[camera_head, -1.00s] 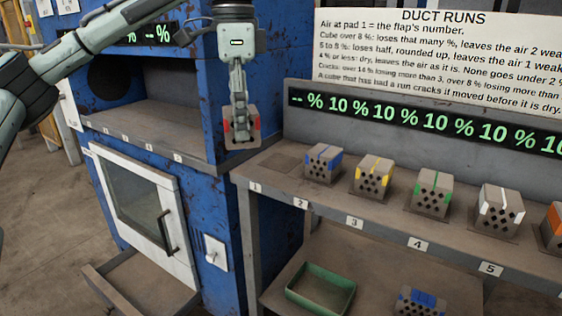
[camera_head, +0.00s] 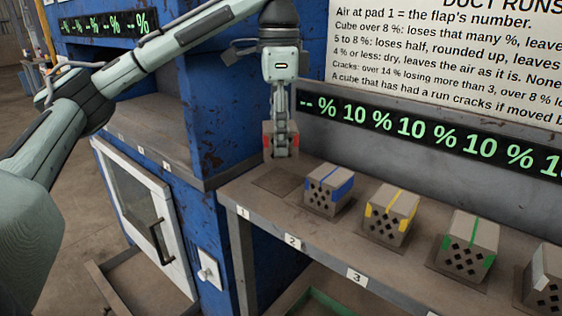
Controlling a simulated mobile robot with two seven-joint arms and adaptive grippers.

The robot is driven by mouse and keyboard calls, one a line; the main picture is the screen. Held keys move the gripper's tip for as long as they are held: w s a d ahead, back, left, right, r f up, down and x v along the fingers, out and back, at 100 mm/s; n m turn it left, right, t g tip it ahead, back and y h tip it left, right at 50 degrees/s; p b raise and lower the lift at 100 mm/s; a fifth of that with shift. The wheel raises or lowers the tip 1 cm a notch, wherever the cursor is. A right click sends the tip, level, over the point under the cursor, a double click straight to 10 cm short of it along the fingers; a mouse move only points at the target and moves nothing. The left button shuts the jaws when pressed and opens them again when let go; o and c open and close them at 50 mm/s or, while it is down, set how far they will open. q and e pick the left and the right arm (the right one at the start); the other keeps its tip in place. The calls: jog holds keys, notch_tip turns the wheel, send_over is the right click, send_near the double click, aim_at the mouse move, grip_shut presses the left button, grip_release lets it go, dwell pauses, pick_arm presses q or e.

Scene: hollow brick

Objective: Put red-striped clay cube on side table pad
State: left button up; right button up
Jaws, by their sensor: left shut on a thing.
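The clay cube with red stripes (camera_head: 268,141) is held in my left gripper (camera_head: 281,152), whose fingers are shut on it. The fingers hide part of its front. The cube hangs beside the left end of the display strip, above and slightly behind the empty dark pad (camera_head: 276,181) near label 1 on the long bench. A small gap to the bench seems to show. I cannot tell which surface is the side table pad. My right gripper is not in view.
Clay cubes with blue (camera_head: 329,189), yellow (camera_head: 391,215) and green (camera_head: 469,250) stripes stand in a row on the bench (camera_head: 262,210). A white-striped cube (camera_head: 545,285) is cut off at right. A blue cabinet (camera_head: 215,120) stands at left. A green tray (camera_head: 335,303) is below.

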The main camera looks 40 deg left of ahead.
aim_at(279, 160)
pick_arm(q)
notch_tip(279, 160, down, 2)
jog(key=shift+f, duration=0.1)
notch_tip(279, 160, down, 3)
jog(key=shift+f, duration=0.15)
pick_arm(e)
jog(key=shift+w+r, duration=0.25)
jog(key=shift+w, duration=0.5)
pick_arm(q)
jog(key=shift+f, duration=0.15)
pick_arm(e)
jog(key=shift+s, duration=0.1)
pick_arm(q)
jog(key=o, duration=1.1)
jog(key=shift+o, duration=0.3)
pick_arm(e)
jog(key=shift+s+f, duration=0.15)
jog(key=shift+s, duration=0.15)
